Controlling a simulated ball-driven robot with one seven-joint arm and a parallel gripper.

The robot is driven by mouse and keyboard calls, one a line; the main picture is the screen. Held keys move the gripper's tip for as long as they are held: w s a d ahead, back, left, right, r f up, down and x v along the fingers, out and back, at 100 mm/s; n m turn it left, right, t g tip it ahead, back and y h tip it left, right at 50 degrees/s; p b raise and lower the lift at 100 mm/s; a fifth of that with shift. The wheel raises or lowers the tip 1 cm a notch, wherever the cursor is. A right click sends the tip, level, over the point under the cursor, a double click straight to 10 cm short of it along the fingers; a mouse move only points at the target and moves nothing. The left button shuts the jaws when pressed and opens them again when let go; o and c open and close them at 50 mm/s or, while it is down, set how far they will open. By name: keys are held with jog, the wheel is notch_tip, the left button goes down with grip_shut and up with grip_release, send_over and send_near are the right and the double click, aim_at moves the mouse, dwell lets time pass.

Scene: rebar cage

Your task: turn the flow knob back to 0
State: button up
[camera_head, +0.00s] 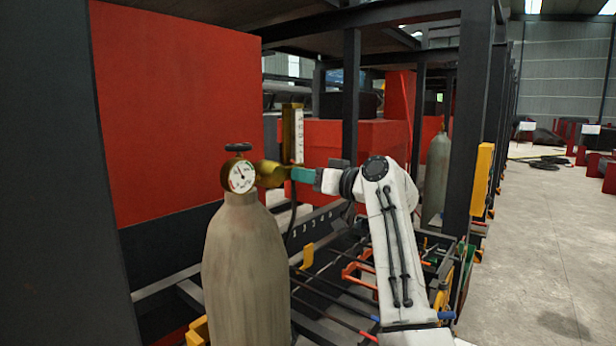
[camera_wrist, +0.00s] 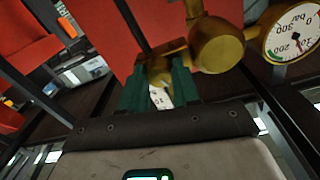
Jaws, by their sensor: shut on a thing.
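The brass regulator (camera_head: 269,173) sits on top of a grey gas cylinder (camera_head: 245,270), with a round white pressure gauge (camera_head: 242,176) on its left. An upright flow tube with a white scale (camera_head: 299,135) rises at its right. My gripper (camera_head: 303,174) reaches in from the right at the foot of this tube. In the wrist view my green fingers (camera_wrist: 160,90) are shut on the brass flow knob (camera_wrist: 158,72), with a white marked face between them. The knob is mostly hidden by the fingers in the head view, and its setting is too small to read.
A black handwheel (camera_head: 238,147) tops the cylinder. The gauge also shows in the wrist view (camera_wrist: 292,35). A large red panel (camera_head: 180,110) stands behind on the left. A dark rack with rods (camera_head: 340,290) lies below my arm. Open floor (camera_head: 545,240) is at the right.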

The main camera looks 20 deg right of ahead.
jog(key=shift+c, duration=1.4)
grip_shut()
jog(key=shift+f+n+b, duration=0.2)
jog(key=shift+n+b, duration=0.1)
jog(key=shift+b, duration=0.3)
